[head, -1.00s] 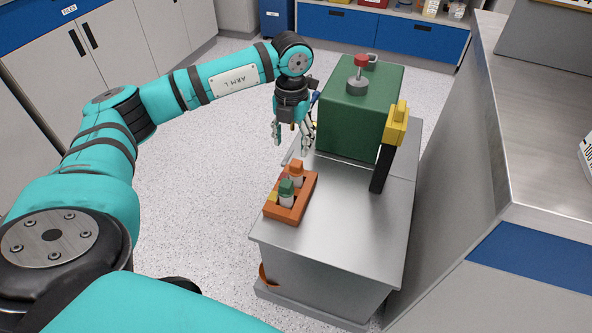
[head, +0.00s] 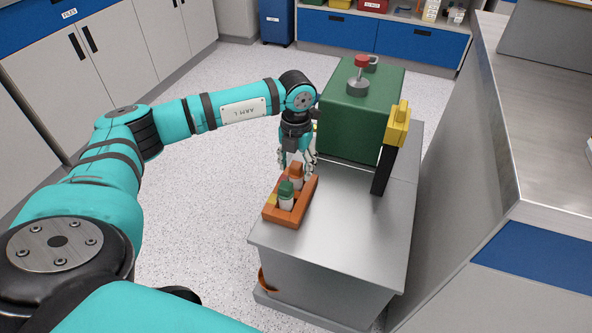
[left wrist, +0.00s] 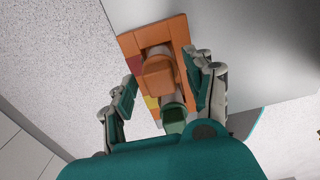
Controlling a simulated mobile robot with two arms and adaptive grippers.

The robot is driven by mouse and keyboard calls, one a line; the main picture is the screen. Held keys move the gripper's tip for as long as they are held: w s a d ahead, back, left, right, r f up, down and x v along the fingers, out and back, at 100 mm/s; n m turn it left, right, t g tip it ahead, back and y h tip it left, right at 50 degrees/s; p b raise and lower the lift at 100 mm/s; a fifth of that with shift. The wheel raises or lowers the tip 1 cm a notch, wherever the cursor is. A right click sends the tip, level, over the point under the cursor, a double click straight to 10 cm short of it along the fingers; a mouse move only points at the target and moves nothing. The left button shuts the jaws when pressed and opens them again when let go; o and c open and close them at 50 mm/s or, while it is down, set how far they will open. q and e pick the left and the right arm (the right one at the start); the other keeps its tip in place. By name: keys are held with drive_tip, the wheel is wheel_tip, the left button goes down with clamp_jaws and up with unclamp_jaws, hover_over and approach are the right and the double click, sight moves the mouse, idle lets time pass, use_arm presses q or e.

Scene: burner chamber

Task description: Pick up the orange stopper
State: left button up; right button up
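The orange stopper (head: 296,169) tops a pale bottle in the orange rack (head: 279,219) on the metal bench. In the left wrist view the orange stopper (left wrist: 158,76) lies between my fingers, with a gap on either side. My left gripper (head: 297,170) is open and points down just above and around the stopper; it also shows in the left wrist view (left wrist: 160,88). A green stopper (head: 286,187) tops a second bottle nearer the front of the rack; it shows in the left wrist view too (left wrist: 174,118). My right gripper is not in view.
A green burner box (head: 350,122) with a red knob (head: 361,61) stands close behind the rack. A yellow-topped black post (head: 396,127) stands at its right. The bench top (head: 340,215) is clear right of the rack.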

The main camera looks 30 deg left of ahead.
use_arm(q)
drive_tip(key=c, duration=0.6)
